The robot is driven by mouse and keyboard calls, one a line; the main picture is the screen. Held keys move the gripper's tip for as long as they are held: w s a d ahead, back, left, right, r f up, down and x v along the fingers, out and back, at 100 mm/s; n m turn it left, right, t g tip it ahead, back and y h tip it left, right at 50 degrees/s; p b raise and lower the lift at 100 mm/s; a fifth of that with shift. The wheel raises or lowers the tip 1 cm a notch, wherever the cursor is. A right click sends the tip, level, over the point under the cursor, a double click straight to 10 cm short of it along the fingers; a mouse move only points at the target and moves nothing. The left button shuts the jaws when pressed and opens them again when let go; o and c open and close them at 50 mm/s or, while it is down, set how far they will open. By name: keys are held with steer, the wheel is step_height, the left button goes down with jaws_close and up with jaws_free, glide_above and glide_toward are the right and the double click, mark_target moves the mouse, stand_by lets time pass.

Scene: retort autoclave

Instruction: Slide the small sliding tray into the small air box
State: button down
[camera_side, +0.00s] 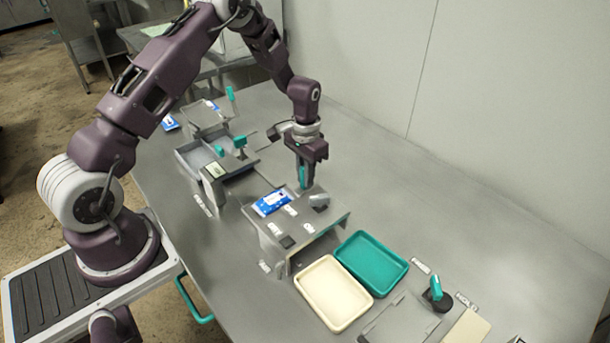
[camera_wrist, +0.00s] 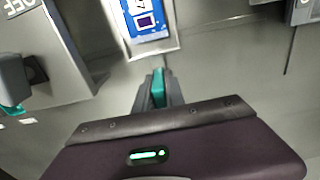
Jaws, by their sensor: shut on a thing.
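My gripper (camera_side: 303,182) points down at the far right edge of a low grey box (camera_side: 325,217) with small white labels. This may be the small air box; I cannot read its labels. The gripper is shut on an upright teal piece (camera_wrist: 158,88), probably the handle of the small sliding tray. In the wrist view a pale tray-like plate (camera_wrist: 173,38) with a blue and white pouch (camera_wrist: 148,18) lies beyond the fingers. I cannot tell whether it joins the teal piece.
A larger grey box with an open tray (camera_side: 190,158) and teal handles stands behind to the left. Another tray with a teal handle (camera_side: 230,94) is farther back. A cream tray (camera_side: 333,317) and a teal tray (camera_side: 398,281) lie in front.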

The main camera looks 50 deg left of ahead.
steer(key=d, duration=1.3)
steer(key=c, duration=1.5)
jaws_free()
steer(key=shift+o, duration=0.5)
steer(key=shift+a+r, duration=0.1)
steer(key=shift+r, duration=0.05)
step_height(320, 180, up, 7)
